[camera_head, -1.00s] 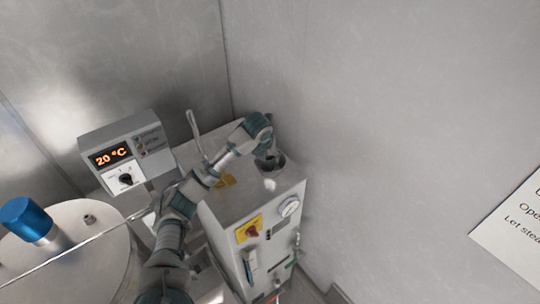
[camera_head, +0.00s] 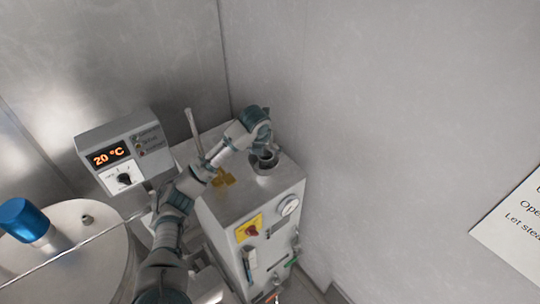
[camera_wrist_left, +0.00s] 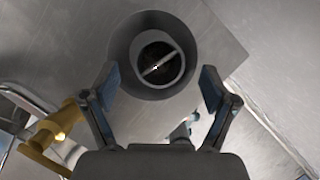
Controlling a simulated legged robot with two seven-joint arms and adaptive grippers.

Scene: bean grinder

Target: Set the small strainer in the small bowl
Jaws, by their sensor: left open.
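The small bowl (camera_head: 263,168), a round grey metal cup, is set in the top of the box-shaped machine. In the left wrist view the bowl's wide grey wall (camera_wrist_left: 122,48) surrounds a smaller ring (camera_wrist_left: 160,84) with a thin bar across a dark hole. This ring looks like the small strainer inside the bowl, but I cannot tell for certain or how it is seated. My left gripper (camera_wrist_left: 160,86) is open, with its fingers apart on either side of the bowl's near edge and nothing between them. In the head view it is over the bowl. My right gripper is not in view.
The machine (camera_head: 245,205) has a gauge and a red knob on its front. A lever (camera_head: 194,130) rises behind my arm. A display box (camera_head: 122,150) reading 20 °C and a round vessel (camera_head: 85,255) with a blue cap stand at left. Walls close in behind and right.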

